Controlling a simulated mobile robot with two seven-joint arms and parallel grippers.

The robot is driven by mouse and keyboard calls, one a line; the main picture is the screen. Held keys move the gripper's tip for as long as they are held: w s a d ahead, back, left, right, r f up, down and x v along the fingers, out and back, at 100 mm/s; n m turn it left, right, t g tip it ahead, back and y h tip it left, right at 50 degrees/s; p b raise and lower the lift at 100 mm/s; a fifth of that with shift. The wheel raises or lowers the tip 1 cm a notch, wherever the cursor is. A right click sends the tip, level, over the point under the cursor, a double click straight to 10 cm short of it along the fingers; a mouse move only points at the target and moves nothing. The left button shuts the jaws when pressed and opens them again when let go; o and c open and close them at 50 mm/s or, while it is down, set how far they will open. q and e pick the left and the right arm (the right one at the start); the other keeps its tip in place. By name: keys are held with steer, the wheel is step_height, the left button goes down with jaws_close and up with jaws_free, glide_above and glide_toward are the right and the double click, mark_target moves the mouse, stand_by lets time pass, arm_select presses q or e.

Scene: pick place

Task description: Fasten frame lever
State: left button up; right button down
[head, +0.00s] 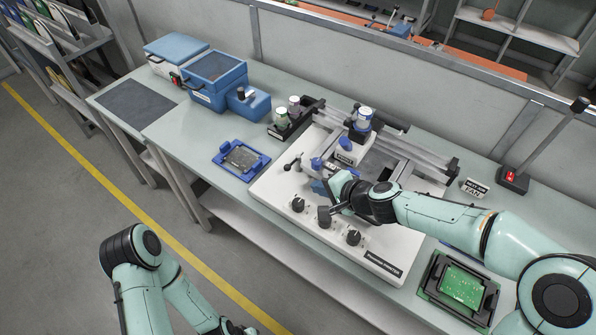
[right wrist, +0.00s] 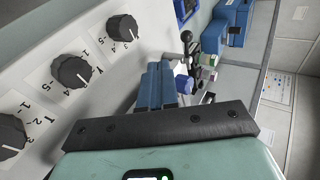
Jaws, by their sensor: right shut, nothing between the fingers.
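The white machine (head: 275,195) on the bench carries a frame on rails, knobs and a small lever (head: 291,166) at its left edge. I cannot tell for certain that this is the frame lever. In the right wrist view a dark-knobbed lever (right wrist: 187,37) stands beyond my fingers. My right gripper (head: 319,187) is over the machine, beside a blue-capped part (head: 317,164); its blue fingers (right wrist: 157,86) are shut and empty. Whether they touch anything is unclear.
Dials (head: 298,204) line the machine's front. A green board in a black tray (head: 432,290) is at the right.

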mark_target(295, 160)
steer(key=x, duration=0.4)
steer(key=shift+w+a+f+p, duration=0.2)
steer(key=shift+w+a+p, duration=0.05)
steer(key=shift+p, duration=0.15)
steer(key=shift+w+a+r+p, duration=0.15)
steer(key=shift+w+a+p, duration=0.4)
steer(key=shift+w+a, duration=0.05)
steer(key=shift+w+a+r+p, duration=0.15)
steer(key=shift+w+a+p, duration=0.4)
steer(key=shift+w, duration=0.1)
steer(key=shift+w+a+f, duration=0.15)
steer(key=shift+w+a, duration=0.15)
steer(key=shift+w, duration=0.2)
arm_select(q)
steer(key=w+r, duration=0.1)
steer(key=r, duration=0.2)
steer(key=w+r, duration=0.1)
steer(key=shift+w+r, duration=0.15)
steer(key=shift+w, duration=0.15)
arm_select(e)
steer(key=shift+s, duration=0.1)
arm_select(q)
steer(key=shift+s+f, duration=0.2)
steer(key=shift+f, duration=0.1)
arm_select(e)
steer(key=shift+a+m+h, duration=0.25)
steer(key=shift+m+h, duration=0.05)
steer(key=shift+m, duration=0.1)
